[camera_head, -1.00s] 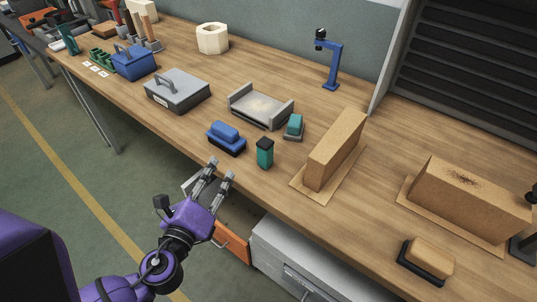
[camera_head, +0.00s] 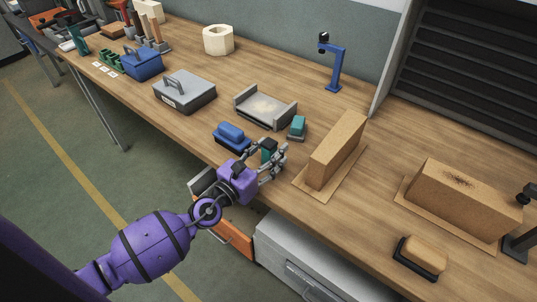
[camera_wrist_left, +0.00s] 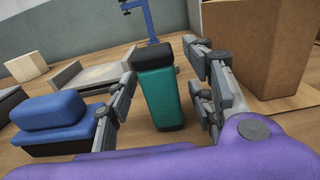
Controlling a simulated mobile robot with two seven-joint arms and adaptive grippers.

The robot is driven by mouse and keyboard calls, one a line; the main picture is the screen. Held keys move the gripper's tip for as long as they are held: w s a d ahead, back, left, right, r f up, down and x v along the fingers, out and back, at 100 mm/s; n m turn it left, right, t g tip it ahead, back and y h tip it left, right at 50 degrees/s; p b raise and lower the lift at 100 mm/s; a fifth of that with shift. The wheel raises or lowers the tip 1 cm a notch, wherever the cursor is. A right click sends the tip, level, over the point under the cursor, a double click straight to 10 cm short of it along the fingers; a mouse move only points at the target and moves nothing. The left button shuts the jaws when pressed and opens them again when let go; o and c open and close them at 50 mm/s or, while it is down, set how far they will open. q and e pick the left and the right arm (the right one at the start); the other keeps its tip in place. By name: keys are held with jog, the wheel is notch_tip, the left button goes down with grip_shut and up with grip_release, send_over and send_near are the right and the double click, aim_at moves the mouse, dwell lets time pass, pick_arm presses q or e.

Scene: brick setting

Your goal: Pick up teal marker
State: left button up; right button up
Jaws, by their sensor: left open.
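The teal marker (camera_wrist_left: 158,98) is a thick upright block with a black cap, standing on the wooden bench. In the head view the marker (camera_head: 268,147) is partly hidden behind my left gripper (camera_head: 277,160), which reaches over the bench's front edge. The gripper is open and holds nothing. My right gripper is not in view.
A blue block on a dark base (camera_head: 231,137) sits just left of the gripper. A small teal block (camera_head: 297,126) and a grey tray (camera_head: 238,104) lie behind. A tall cardboard-coloured block (camera_head: 338,147) stands to the right. An open orange drawer (camera_head: 236,238) is below the edge.

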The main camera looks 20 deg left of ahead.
aim_at(269, 141)
pick_arm(q)
jog(key=shift+c, duration=0.7)
grip_shut()
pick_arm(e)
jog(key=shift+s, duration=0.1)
pick_arm(q)
notch_tip(269, 141, up, 4)
jog(key=shift+w+r+p, duration=0.15)
jog(key=shift+r+p, duration=0.05)
jog(key=shift+p, duration=1)
jog(key=s+r+p, duration=0.1)
jog(key=s+r, duration=0.3)
jog(key=s, duration=0.3)
jog(key=s+r+p, duration=0.1)
jog(key=s+r, duration=0.3)
jog(key=s, duration=0.3)
jog(key=shift+s+d+r, duration=0.15)
jog(key=shift+d+r, duration=0.15)
jog(key=shift+d, duration=0.1)
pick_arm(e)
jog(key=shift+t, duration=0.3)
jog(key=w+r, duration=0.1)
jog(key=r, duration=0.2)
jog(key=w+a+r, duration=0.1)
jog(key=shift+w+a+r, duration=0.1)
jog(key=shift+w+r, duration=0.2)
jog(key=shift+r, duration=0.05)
